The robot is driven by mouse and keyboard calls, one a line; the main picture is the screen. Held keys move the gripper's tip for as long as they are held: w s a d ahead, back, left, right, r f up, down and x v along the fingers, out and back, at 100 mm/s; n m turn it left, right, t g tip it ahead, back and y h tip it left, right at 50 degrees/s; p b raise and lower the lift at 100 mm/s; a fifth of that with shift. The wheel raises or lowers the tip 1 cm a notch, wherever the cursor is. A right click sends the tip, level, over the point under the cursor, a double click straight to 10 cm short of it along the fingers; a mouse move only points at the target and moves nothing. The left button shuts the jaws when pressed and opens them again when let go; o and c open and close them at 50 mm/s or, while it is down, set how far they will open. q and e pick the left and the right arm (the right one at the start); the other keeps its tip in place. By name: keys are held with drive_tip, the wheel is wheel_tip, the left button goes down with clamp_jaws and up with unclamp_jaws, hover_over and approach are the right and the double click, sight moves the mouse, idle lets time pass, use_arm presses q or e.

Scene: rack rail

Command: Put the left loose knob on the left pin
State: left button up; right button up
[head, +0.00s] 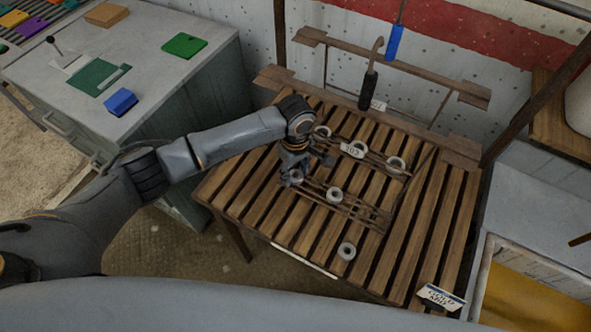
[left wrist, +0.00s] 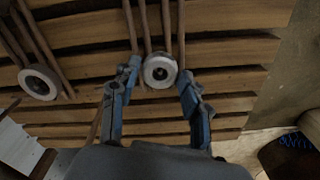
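My left gripper (head: 289,174) is low over the slatted table, at the left end of the front rail. In the left wrist view its two blue fingers stand apart, one on each side of a pale ring-shaped knob (left wrist: 160,70) with a dark centre. That knob also shows partly behind the gripper in the head view (head: 297,177). I cannot tell whether the fingers touch it. A second knob (head: 334,194) sits farther right on the front rail, and a third (head: 347,251) lies nearer the table's front. The left pin cannot be made out. My right gripper is not in view.
Several similar knobs, one of them here (head: 396,165), stand along the back rail beside a numbered tag (head: 353,150). Tools with dark (head: 368,91) and blue (head: 394,42) handles hang behind. A grey cabinet (head: 160,95) stands left.

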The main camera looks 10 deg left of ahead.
use_arm(q)
drive_tip(key=shift+o, duration=0.9)
